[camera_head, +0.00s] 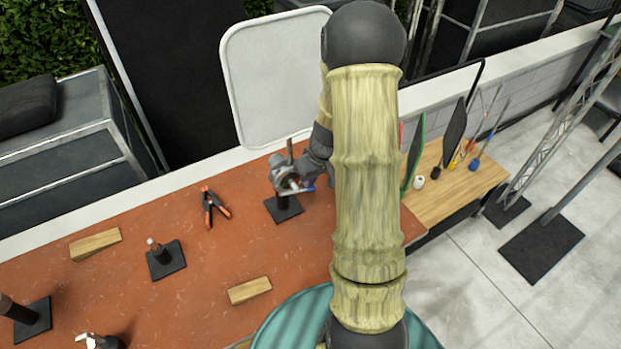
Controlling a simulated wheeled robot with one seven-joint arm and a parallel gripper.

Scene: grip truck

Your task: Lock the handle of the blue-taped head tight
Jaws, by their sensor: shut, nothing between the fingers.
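A metal grip head (281,172) with blue tape (308,188) and a small red part stands on a short dark post with a square black base (286,211), on the red-brown tabletop. A thin dark bar rises above the head; I cannot tell whether it is the handle. My gripper (305,171) is shut and empty, close against the right side of the head. I cannot tell whether it touches. My arm hides part of the wrist and the area right of the head.
An orange-tipped clamp (211,206), wooden wedges (96,243) (249,290) and another post on a black base (166,259) are on the red-brown tabletop (140,300). A white-framed panel (275,75) stands behind. A wooden table (465,182) with tools is right.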

